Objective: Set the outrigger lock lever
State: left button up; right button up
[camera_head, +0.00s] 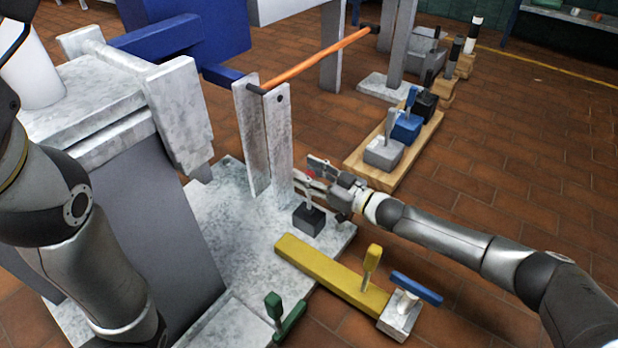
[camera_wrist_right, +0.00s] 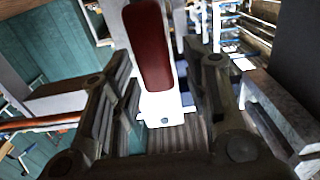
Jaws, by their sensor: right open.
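A lever with a red grip shows in the right wrist view (camera_wrist_right: 148,45), between the open fingers of my right gripper and in front of a white plate. In the head view, a small red part (camera_head: 311,173) shows at the fingertips of my right gripper (camera_head: 308,171). That gripper is open beside the pale upright post, above a small black block (camera_head: 309,219) with a thin stem. I cannot tell whether the fingers touch the grip. The frames do not label which lever is the outrigger lock lever. My left arm is at the left; its gripper is out of view.
A yellow bar (camera_head: 325,272) with a yellow lever, a blue-handled lever (camera_head: 416,288) and a green lever (camera_head: 274,306) lie in front. A wooden board (camera_head: 362,168) with several levers stands behind. An orange bar (camera_head: 315,60) spans above. Tiled floor at right is clear.

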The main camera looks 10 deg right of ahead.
jog(key=shift+w, duration=0.1)
grip_shut()
dwell(0.4)
jog(key=shift+s+d+f+b, duration=0.2)
jog(key=shift+s+b, duration=0.1)
jog(key=shift+b, duration=0.05)
jog(key=s+d+t+y+b, duration=0.1)
jog(key=b, duration=0.1)
jog(key=s+d+f+t+y+b, duration=0.1)
jog(key=s+d+t+y+b, duration=0.1)
jog(key=b, duration=0.1)
jog(key=shift+s+d+f, duration=0.2)
jog(key=shift+s+d+t+y, duration=0.5)
